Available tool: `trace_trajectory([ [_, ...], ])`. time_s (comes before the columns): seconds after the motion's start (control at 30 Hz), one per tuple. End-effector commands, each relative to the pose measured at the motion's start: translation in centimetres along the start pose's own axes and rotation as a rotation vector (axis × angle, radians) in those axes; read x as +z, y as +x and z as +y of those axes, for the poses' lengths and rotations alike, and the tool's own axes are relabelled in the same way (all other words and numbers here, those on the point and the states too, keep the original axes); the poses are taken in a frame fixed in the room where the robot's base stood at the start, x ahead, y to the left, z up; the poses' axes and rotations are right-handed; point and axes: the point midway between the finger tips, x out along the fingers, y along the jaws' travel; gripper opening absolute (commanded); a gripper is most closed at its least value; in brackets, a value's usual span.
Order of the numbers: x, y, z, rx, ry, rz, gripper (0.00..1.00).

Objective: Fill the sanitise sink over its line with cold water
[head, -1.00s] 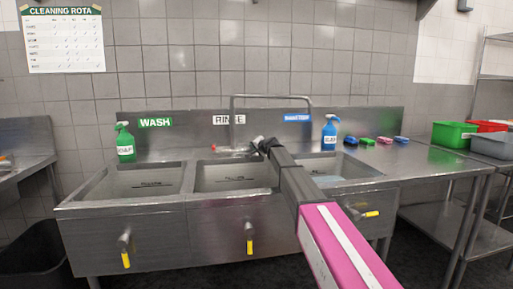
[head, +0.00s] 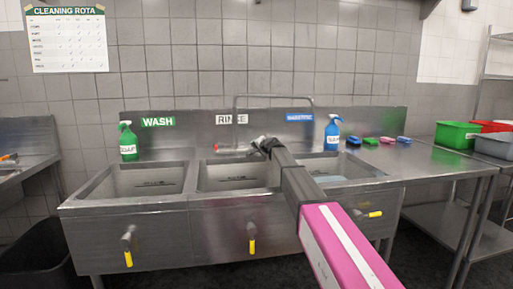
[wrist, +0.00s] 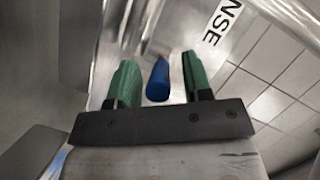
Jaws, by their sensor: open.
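The sanitise sink (head: 347,164) is the right basin, under a blue label (head: 299,117). A pale bluish surface that looks like water (head: 330,179) shows in it, partly behind my arm; its line is hidden. The metal tap spout (head: 272,96) arches behind the basins, its right end towards the sanitise side. A red tap handle (head: 215,148) shows left of my gripper (head: 258,143). In the wrist view a blue tap handle (wrist: 158,80) lies between the green fingers of my open gripper (wrist: 157,82), with gaps at both sides.
The wash basin (head: 130,180) and rinse basin (head: 235,176) are left. Yellow drain levers hang down under these two; the right one (head: 373,214) lies sideways. A blue bottle (head: 332,133), brushes and a green tub (head: 454,135) stand right; a green bottle (head: 128,142) stands left.

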Motion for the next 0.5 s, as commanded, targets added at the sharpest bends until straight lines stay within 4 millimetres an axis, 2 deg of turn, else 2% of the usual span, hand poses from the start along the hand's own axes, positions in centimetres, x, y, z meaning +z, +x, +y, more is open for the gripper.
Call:
trace_trajectory([
  [0.17, 0.1, -2.2, 0.0, 0.0, 0.0, 0.001, 0.45],
  [0.5, 0.2, -8.5, 0.1, 0.0, 0.0, 0.001, 0.45],
])
